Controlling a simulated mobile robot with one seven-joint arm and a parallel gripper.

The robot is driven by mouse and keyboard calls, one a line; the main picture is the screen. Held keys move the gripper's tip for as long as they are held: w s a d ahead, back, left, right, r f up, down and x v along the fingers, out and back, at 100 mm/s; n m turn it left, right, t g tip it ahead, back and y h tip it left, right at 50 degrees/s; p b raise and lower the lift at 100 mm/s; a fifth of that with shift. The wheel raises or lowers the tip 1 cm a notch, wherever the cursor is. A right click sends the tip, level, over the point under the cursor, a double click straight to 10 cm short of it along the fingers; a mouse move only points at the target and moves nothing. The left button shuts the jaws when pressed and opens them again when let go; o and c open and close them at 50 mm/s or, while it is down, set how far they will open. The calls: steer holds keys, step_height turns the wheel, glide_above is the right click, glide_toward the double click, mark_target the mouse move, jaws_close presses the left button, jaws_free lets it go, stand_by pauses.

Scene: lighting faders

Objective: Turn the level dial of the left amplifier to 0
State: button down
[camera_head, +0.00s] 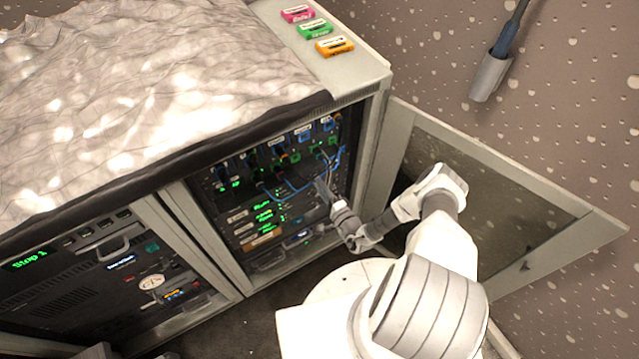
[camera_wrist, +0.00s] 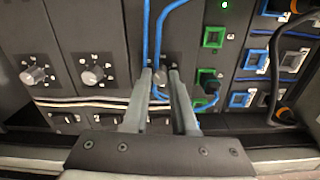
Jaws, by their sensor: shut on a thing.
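Several black panels with round silver level dials stand in a row in the wrist view. My gripper (camera_wrist: 161,78) is shut on the rightmost visible dial (camera_wrist: 161,73), which shows only partly between the fingertips. Two more dials, a middle one (camera_wrist: 92,75) and a left one (camera_wrist: 34,75), stand clear of the fingers, with white scale marks around them. Which panel is the left amplifier is not clear, and the held dial's pointer cannot be read. In the head view my gripper (camera_head: 324,190) reaches into the open rack (camera_head: 214,235); the dials are too small to make out there.
Blue cables (camera_wrist: 149,35) hang close by the fingers. Green sockets (camera_wrist: 213,37) and blue-framed sockets (camera_wrist: 256,60) lie to the right. Pale cables (camera_wrist: 85,102) run below the dials. The open cabinet door (camera_head: 560,235) stands right of my arm. A left cabinet (camera_head: 100,265) holds other equipment.

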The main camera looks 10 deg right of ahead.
steer(key=shift+n, duration=0.6)
steer(key=c, duration=0.7)
jaws_free()
steer(key=shift+d, duration=0.1)
